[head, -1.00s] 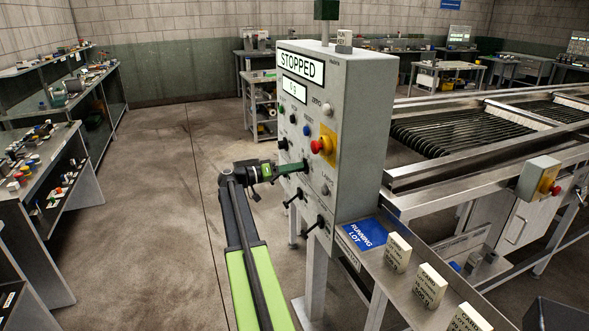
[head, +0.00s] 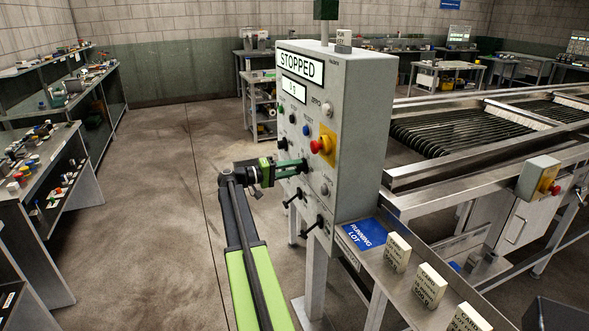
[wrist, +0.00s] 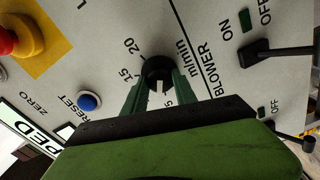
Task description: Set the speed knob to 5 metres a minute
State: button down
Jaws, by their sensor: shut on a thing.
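The grey-white control panel (head: 345,130) stands in the middle of the head view. My green gripper (head: 296,168) reaches it from the left, its fingertips at the panel face. In the wrist view, my gripper (wrist: 160,82) is shut on the black speed knob (wrist: 158,68), one finger on each side. The scale marks 20, 15 and 5 and the label m/min show around the knob. A pale mark on the knob lies between the fingers, toward the lower part of the picture. Its exact scale reading cannot be told, as the gripper hides part of the dial.
A red stop button (head: 321,145) on yellow and a blue RESET button (wrist: 89,102) are close by. A black BLOWER lever (wrist: 275,54) sits beside the knob. The panel display reads STOPPED (head: 301,68). Open floor (head: 165,200) lies left of the panel.

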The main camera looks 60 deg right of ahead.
jog(key=shift+a+f+n, duration=0.1)
jog(key=shift+n, duration=1.5)
jog(key=c, duration=1)
grip_release()
jog(key=v, duration=1.7)
jog(key=shift+w, duration=0.15)
